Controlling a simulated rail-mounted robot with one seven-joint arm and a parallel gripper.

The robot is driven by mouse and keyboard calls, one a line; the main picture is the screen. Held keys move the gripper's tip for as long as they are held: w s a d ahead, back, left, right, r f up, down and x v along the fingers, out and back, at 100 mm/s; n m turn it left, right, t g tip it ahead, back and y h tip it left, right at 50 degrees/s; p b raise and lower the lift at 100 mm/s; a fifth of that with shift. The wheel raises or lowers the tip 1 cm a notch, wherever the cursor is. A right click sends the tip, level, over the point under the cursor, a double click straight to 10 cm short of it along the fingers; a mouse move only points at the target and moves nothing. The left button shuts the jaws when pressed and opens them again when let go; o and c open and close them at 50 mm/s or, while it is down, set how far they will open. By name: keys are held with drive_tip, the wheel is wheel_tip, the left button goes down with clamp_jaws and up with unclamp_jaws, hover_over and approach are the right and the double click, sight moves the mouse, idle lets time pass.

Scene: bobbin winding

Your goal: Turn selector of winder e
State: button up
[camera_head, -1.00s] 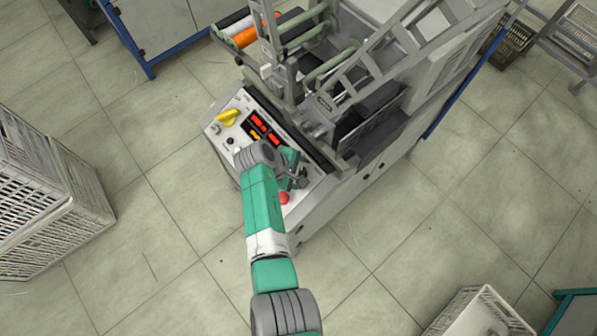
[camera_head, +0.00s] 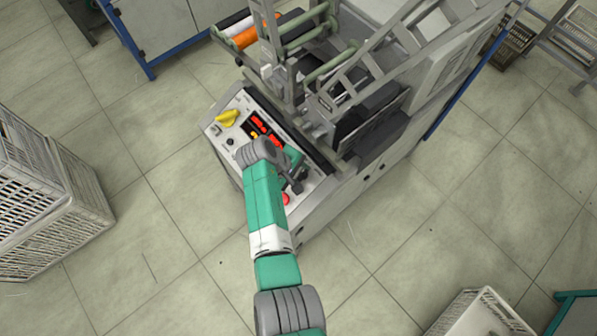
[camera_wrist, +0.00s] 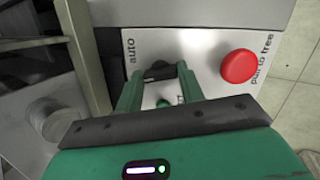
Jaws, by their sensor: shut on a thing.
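The winder's control panel (camera_head: 222,152) is in the middle of the head view, with my arm reaching across it. The selector (camera_wrist: 158,71) is a small black knob on the pale panel in the wrist view. The printed word "auto" stands to its left. My gripper (camera_wrist: 157,76) is shut on the selector, with one green finger on each side of it. Another label below the knob is mostly hidden by my gripper, and the knob's exact pointing is hard to tell. In the head view my wrist hides the selector.
A red push button (camera_wrist: 239,66) labelled "pull to free" sits close to the right of my gripper. The machine's metal frame rises beside my wrist. A white crate (camera_head: 45,205) stands left.

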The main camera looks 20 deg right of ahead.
drive_tip(key=m, duration=0.4)
drive_tip(key=shift+m+y, duration=0.6)
drive_tip(key=shift+m, duration=1.6)
drive_tip(key=o, duration=1)
drive_tip(key=shift+r, duration=0.1)
drive_tip(key=p+v, duration=0.3)
drive_tip(key=v, duration=0.4)
drive_tip(key=shift+r, duration=0.3)
drive_tip(key=shift+w+a, duration=0.1)
